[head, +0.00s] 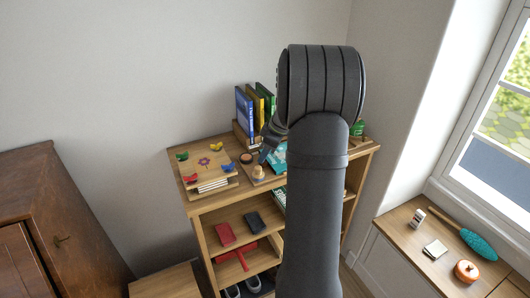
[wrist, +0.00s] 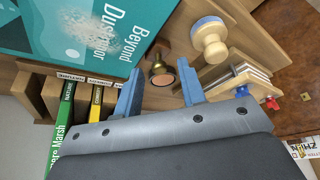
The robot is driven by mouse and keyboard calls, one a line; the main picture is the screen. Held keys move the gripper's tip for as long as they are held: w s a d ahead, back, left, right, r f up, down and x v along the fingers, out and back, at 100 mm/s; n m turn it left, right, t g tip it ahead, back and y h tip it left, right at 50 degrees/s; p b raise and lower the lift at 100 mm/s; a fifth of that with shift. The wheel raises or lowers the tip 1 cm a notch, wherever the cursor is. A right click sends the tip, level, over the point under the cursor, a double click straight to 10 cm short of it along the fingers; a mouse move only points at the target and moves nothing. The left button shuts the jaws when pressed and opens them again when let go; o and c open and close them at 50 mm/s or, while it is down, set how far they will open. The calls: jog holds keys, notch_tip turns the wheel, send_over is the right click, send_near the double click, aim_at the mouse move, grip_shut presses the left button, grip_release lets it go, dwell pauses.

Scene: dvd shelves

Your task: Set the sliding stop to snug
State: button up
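My gripper (wrist: 159,84) is open, its two blue fingers apart. In the head view the gripper (head: 266,152) is low over the shelf top, partly behind my arm. A brass and dark round piece with a pinkish face (wrist: 161,73) shows between and beyond the fingers; no contact is clear. Upright books (wrist: 72,105) stand in a wooden rack, which also shows in the head view (head: 240,137). A teal book (wrist: 85,28) shows beside them at upper left in the wrist view. I cannot tell which part is the sliding stop; it may be hidden.
A wooden knob with a blue base (wrist: 210,42) stands near the right finger. A wooden press with colored wing nuts (head: 207,165) is at the shelf top's left. Lower shelves hold red and dark items (head: 226,234). A windowsill (head: 400,215) with small objects is at right.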

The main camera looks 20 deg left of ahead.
jog(key=v, duration=1.7)
jog(key=shift+d+r, duration=0.15)
jog(key=x, duration=1.7)
jog(key=shift+s+a, duration=0.2)
jog(key=shift+a, duration=0.15)
